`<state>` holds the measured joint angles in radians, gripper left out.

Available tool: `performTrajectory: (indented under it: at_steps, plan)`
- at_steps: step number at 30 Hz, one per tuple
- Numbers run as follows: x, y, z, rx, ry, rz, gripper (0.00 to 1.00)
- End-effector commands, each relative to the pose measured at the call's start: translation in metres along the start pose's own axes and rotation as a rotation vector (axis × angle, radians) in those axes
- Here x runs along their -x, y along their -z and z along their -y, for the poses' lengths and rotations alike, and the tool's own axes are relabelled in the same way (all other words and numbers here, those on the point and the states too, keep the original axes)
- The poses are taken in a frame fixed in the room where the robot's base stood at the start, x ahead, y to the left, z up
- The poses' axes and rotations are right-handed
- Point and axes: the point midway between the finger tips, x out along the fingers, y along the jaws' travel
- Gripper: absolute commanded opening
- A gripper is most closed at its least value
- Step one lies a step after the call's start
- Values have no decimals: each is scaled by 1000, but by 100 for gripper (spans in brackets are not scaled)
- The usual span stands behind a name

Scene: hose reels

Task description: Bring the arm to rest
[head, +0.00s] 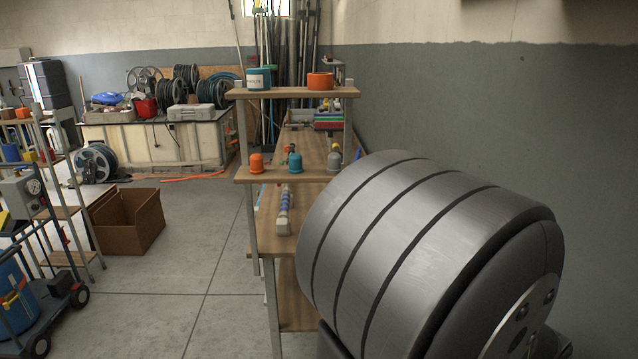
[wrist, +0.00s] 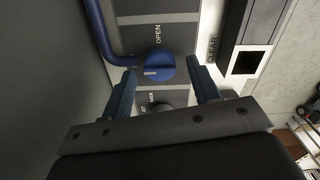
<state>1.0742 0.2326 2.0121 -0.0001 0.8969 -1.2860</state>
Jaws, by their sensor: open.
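My gripper (wrist: 162,70) shows in the wrist view, with its two blue fingers wide apart. Gaps show on both sides of the knob. I cannot tell how far the fingertips are from the panel. A second, dark round part (wrist: 161,106) shows lower down, partly hidden by the gripper body. My gripper is not visible in the head view.
A bent blue pipe (wrist: 102,35) runs left of the knob. A dark square opening (wrist: 246,62) is at right, beside "CLEAR". In the head view, a wooden shelf unit (head: 293,93) stands mid-frame. A cardboard box (head: 127,222) and trolley (head: 45,310) are left; floor between is clear.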

Motion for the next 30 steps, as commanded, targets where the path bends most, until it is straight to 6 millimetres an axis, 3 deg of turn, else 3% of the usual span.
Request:
performTrajectory:
  at_steps: [25,30]
  plan:
    - [165,0,0,1,-6,-2,56]
    - [130,0,1,1,4,1,56]
